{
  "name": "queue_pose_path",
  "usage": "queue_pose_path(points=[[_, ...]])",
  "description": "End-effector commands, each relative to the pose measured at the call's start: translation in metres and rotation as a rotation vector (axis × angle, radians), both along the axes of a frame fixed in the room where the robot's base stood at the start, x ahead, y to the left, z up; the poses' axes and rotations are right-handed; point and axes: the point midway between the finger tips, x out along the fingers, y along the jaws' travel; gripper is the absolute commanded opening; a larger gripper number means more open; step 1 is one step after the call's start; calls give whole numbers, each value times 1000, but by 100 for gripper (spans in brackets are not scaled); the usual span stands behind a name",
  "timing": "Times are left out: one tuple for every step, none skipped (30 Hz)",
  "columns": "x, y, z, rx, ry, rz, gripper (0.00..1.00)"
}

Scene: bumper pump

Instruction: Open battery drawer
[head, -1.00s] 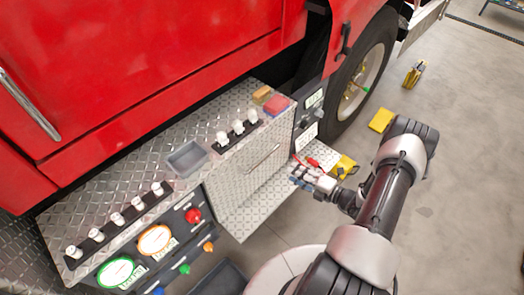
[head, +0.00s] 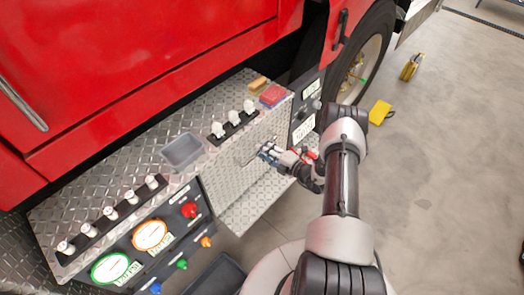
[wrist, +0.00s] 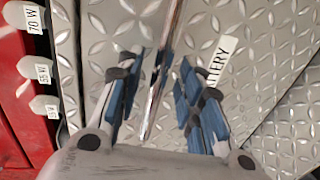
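The battery drawer is a diamond-plate metal front (head: 228,178) on the side of the red truck, flush with the panels around it. The wrist view shows its front (wrist: 262,35) with a white "BATTERY" label (wrist: 219,60), partly covered by my finger. A slim chrome bar handle (wrist: 163,75) crosses that view almost upright; in the head view, the handle (head: 249,153) is partly behind my fingers. My gripper (wrist: 157,85) is open, its blue-padded fingers on either side of the handle, with gaps visible on both sides. My gripper (head: 268,152) is right by the drawer front.
The diamond-plate top bears a grey tray (head: 183,151), white bulbs on black strips (head: 233,126), a red block (head: 272,95) and a tan block (head: 257,84). A control panel (head: 165,245) is left of the drawer. A yellow block (head: 380,112) lies on the open floor right.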

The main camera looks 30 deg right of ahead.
Motion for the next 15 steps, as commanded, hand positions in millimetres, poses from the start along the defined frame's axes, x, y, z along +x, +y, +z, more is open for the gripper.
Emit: queue_pose_path(points=[[6, 3, -3, -1, 0, 3, 34], [9, 4, -3, -1, -1, 2, 34], [12, 5, -3, -2, -1, 1, 34], [14, 5, -4, -1, 0, 1, 34], [16, 6, -4, 0, -1, 1, 34], [17, 7, -4, 0, -1, 1, 34], [18, 7, -4, 0, -1, 1, 34], [19, 7, -4, 1, -1, 1, 34], [19, 7, -4, 0, -1, 0, 34], [19, 7, -4, 0, -1, 0, 34], [19, 7, -4, 0, -1, 0, 34], [19, 7, -4, 0, -1, 0, 34], [19, 7, -4, 0, -1, 0, 34], [19, 7, -4, 0, -1, 0, 34], [19, 7, -4, 0, 0, 0, 34]])
